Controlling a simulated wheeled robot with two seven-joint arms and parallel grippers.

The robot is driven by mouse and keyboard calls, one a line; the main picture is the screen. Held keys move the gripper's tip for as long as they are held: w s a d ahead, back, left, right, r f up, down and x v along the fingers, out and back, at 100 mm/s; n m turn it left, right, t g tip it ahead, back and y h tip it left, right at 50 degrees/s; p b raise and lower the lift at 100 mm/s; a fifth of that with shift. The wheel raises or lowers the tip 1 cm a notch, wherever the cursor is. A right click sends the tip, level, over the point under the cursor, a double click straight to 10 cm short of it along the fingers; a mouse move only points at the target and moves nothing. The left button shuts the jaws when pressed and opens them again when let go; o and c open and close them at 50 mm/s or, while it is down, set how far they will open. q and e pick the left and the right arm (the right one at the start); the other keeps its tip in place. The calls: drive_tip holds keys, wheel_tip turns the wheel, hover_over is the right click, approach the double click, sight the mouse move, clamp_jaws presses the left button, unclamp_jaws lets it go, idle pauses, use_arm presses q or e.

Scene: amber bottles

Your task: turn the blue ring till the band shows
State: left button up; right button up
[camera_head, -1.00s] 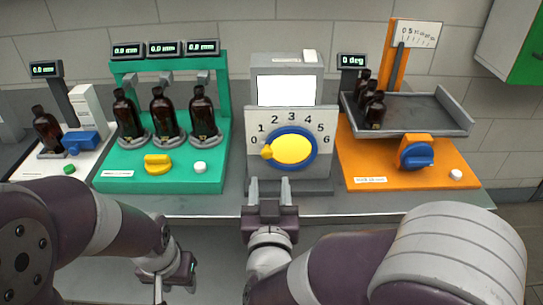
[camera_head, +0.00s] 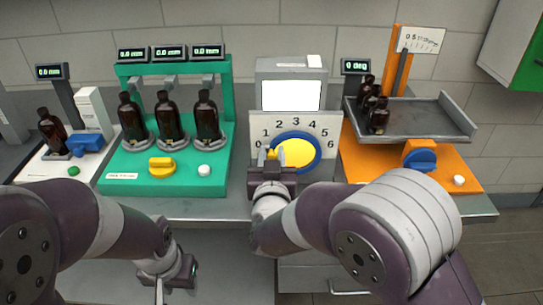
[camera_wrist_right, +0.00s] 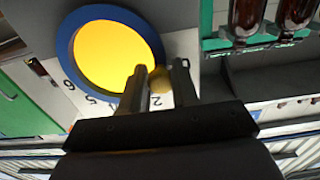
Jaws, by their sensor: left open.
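The blue ring (camera_head: 318,155) surrounds a yellow disc (camera_head: 300,152) on a grey instrument with a 0 to 6 scale. It also shows in the right wrist view (camera_wrist_right: 66,50). A small yellow knob (camera_head: 271,153) sits on the ring's left side, near the 0. The screen (camera_head: 291,95) above is plain white. My right gripper (camera_wrist_right: 160,76) is at the knob; its fingers lie close on both sides of it and look shut on it. My left gripper (camera_head: 172,285) is open and empty, low in front of the bench, partly cut off by the picture edge.
A green station (camera_head: 215,180) with several amber bottles and a yellow knob stands left of the instrument. A white bottle station (camera_head: 35,170) is further left. An orange station (camera_head: 365,165) with a tilted tray (camera_head: 425,115) of bottles and a blue knob stands right.

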clamp_jaws()
drive_tip(key=m+b, duration=0.3)
drive_tip(key=shift+d+r, duration=0.3)
drive_tip(key=shift+r, duration=0.1)
drive_tip(key=shift+d+r+m+b, duration=0.1)
drive_tip(key=shift+r+m+b, duration=0.35)
drive_tip(key=shift+m, duration=0.25)
drive_tip(key=shift+d+r+m, duration=0.1)
drive_tip(key=shift+r+m, duration=0.15)
drive_tip(key=shift+m, duration=0.05)
drive_tip(key=shift+r, duration=0.1)
drive_tip(key=o, duration=0.7)
unclamp_jaws()
